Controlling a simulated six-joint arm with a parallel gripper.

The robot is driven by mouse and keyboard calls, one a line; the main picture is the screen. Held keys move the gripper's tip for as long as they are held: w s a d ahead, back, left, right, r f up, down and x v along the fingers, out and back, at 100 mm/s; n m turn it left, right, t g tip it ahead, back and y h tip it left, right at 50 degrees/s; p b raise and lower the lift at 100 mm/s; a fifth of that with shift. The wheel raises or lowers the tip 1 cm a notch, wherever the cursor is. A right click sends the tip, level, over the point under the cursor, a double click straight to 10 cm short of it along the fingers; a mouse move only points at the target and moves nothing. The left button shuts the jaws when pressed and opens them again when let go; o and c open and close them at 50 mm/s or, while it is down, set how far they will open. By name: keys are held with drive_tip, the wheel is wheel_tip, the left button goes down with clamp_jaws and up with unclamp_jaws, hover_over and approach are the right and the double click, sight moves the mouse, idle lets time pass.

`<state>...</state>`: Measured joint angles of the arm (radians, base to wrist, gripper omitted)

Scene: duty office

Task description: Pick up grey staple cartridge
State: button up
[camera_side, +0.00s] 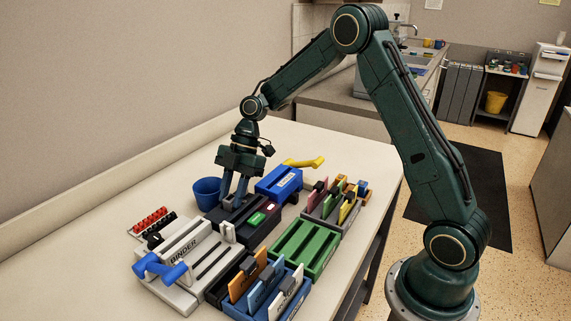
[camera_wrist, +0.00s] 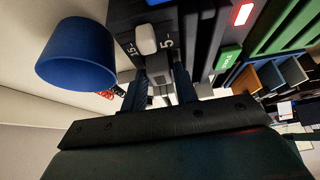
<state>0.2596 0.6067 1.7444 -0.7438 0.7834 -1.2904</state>
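My gripper (camera_side: 234,197) points down at the black machine (camera_side: 262,235) in the side view, its fingers at the machine's back left. In the wrist view my gripper (camera_wrist: 160,88) has its two fingers apart, with a small grey block (camera_wrist: 158,76) showing between them. This block may be the grey staple cartridge; it is mostly hidden, and I see no clear grip on it. The black machine also shows in the wrist view (camera_wrist: 200,30), with a pale lever knob (camera_wrist: 146,38) beside marks 15 and 5.
A blue cup (camera_side: 207,193) stands left of my gripper. A blue box (camera_side: 279,184) with a yellow handle (camera_side: 304,162) is behind right. The grey binder (camera_side: 183,262), green slotted tray (camera_side: 305,248) and file racks crowd the front and right. The table's left back is clear.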

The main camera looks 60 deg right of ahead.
sight(232, 196)
idle(0.3)
drive_tip(key=c, duration=0.6)
drive_tip(key=shift+r, duration=0.1)
drive_tip(key=shift+r, duration=4.95)
